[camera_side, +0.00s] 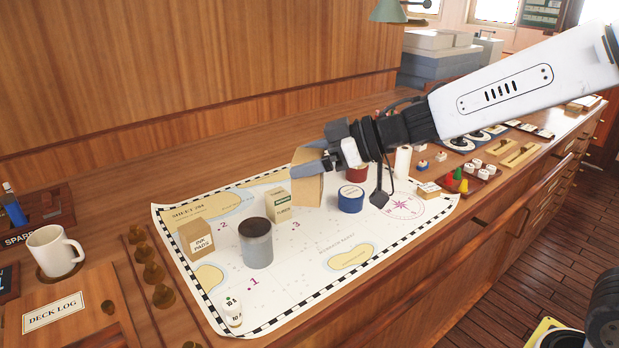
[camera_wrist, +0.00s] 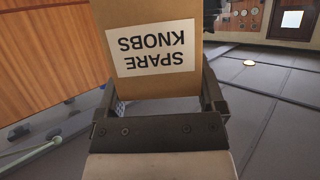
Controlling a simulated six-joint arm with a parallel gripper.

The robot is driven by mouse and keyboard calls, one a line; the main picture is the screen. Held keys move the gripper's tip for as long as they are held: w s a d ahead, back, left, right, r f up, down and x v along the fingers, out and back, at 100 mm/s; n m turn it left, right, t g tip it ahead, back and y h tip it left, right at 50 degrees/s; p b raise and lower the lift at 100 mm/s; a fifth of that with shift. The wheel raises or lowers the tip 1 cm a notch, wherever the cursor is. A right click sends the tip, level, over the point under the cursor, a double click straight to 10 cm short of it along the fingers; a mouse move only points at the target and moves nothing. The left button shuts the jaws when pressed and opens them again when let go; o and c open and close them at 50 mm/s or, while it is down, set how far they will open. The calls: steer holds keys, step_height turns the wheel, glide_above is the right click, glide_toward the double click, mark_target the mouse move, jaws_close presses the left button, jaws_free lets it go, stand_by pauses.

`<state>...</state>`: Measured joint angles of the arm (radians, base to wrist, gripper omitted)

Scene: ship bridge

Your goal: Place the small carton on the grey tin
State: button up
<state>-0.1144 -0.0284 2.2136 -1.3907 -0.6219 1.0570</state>
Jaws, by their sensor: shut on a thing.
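A small brown carton (camera_side: 306,182) is held in my gripper (camera_side: 320,164) above the chart, up and to the right of the grey tin in the side view. In the wrist view the carton (camera_wrist: 150,80) fills the space between the two fingers (camera_wrist: 160,100), and its white label reads SPARE KNOBS upside down. My gripper is shut on it. The grey tin (camera_side: 257,245) is an upright cylinder with a darker top, standing on the chart. Its top is clear. The carton and tin are apart.
A brown INK PADS box (camera_side: 196,239) stands left of the tin, and a cream carton (camera_side: 277,203) stands behind it. A blue tin (camera_side: 350,199) and a red tin (camera_side: 356,172) are to the right. A white mug (camera_side: 54,250) is at far left. The chart's front right is clear.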

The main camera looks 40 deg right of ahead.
steer(key=shift+w+a+f, duration=1.25)
steer(key=shift+w+f, duration=0.85)
steer(key=shift+w, duration=2.4)
glide_above(255, 226)
steer(key=shift+s+f, duration=0.2)
steer(key=shift+f, duration=1.05)
steer(key=shift+s+f, duration=0.15)
steer(key=shift+f, duration=1.1)
steer(key=shift+w+a+f, duration=0.1)
steer(key=shift+w+f, duration=0.05)
steer(key=shift+f, duration=0.8)
steer(key=shift+w+f, duration=0.1)
steer(key=shift+f, duration=0.8)
steer(key=shift+f, duration=0.1)
steer(key=o, duration=1)
steer(key=shift+o, duration=0.2)
